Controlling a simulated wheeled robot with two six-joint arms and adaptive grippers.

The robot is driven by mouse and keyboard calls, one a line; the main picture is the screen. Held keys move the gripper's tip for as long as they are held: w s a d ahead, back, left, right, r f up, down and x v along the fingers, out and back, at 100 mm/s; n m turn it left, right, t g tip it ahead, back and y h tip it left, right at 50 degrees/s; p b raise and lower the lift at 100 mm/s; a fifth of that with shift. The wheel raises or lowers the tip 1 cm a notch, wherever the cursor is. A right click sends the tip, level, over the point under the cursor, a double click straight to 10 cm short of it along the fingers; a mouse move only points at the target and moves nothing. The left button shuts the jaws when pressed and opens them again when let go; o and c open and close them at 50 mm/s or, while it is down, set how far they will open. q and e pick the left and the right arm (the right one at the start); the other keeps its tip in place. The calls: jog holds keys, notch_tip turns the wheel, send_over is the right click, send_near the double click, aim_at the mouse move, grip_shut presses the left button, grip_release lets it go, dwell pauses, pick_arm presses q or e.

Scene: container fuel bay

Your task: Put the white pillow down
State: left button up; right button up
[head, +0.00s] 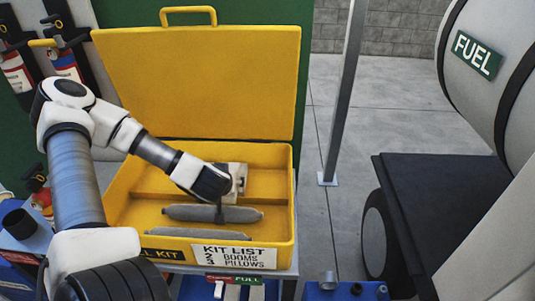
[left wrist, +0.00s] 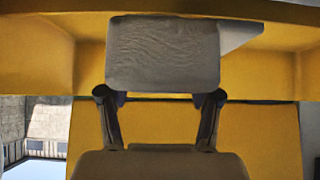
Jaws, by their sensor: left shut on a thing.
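The white pillow (left wrist: 163,55) sits between the fingers of my left gripper (left wrist: 160,98), which is shut on it. In the head view the left gripper (head: 218,190) is inside the yellow kit case (head: 120,212), at the middle, and partly hides the pale pillow (head: 239,172). A second pale edge (left wrist: 240,37) shows behind the pillow in the left wrist view; I cannot tell what it is. Whether the pillow touches the case floor is hidden. My right gripper is not in view.
Two grey booms (head: 240,214) (head: 198,233) lie in the front of the case. Its lid (head: 205,80) stands open behind. A kit list label (head: 234,256) is on the front wall. A grey post (head: 345,95) and a fuel tank (head: 495,70) stand to the right.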

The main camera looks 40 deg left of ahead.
pick_arm(q)
jog(key=w+b, duration=0.1)
jog(key=w, duration=0.1)
jog(key=w+d+b, duration=0.1)
jog(key=w, duration=0.1)
jog(key=shift+w+d, duration=0.1)
jog(key=w+d, duration=0.2)
jog(key=w, duration=0.7)
jog(key=f+b, duration=0.1)
jog(key=f, duration=0.2)
jog(key=f+b, duration=0.1)
jog(key=f, duration=0.2)
jog(key=shift+s+d+f, duration=0.15)
jog(key=shift+d+f, duration=0.05)
jog(key=shift+f, duration=0.25)
jog(key=shift+a, duration=0.1)
jog(key=shift+f, duration=0.1)
jog(key=o, duration=1.2)
jog(key=shift+o, duration=0.2)
